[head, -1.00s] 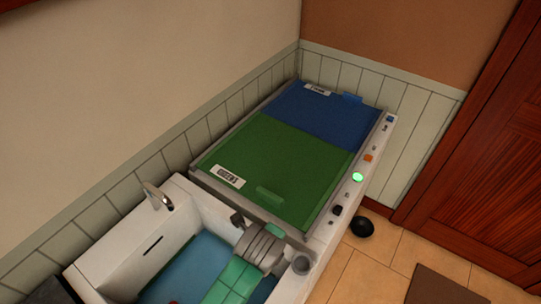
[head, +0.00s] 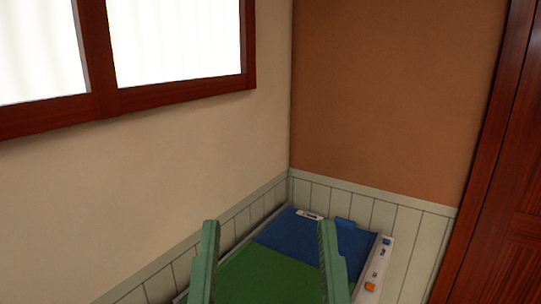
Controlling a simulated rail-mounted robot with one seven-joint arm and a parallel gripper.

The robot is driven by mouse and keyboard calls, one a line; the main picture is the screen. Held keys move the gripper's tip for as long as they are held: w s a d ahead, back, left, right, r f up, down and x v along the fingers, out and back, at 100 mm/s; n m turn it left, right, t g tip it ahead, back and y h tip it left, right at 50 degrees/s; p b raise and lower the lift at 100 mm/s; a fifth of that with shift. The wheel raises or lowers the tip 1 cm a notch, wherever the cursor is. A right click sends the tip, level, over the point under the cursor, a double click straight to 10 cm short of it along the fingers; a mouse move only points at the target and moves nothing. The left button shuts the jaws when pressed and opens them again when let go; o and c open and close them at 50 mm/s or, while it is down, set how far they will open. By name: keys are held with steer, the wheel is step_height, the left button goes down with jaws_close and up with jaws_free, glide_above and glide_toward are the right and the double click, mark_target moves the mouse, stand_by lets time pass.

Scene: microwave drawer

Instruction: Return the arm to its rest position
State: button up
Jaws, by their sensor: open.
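My gripper (head: 268,262) shows at the bottom of the head view as two upright green fingers, spread wide apart. It is open, with nothing between the fingers. Behind the fingers lies a unit with a blue panel (head: 306,238) at the back and a green panel (head: 262,278) in front. The fingers cover part of both panels, and I cannot tell whether they touch anything. The rest of my arm is below the frame.
The unit's white right edge (head: 378,268) carries an orange button (head: 369,287). Pale panelling (head: 405,235) runs along the walls in the corner. A window (head: 175,45) is at upper left and a dark wooden door (head: 495,210) at right.

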step_height(320, 180, up, 28)
steer(key=p, duration=2.5)
steer(key=shift+w+a, duration=0.1)
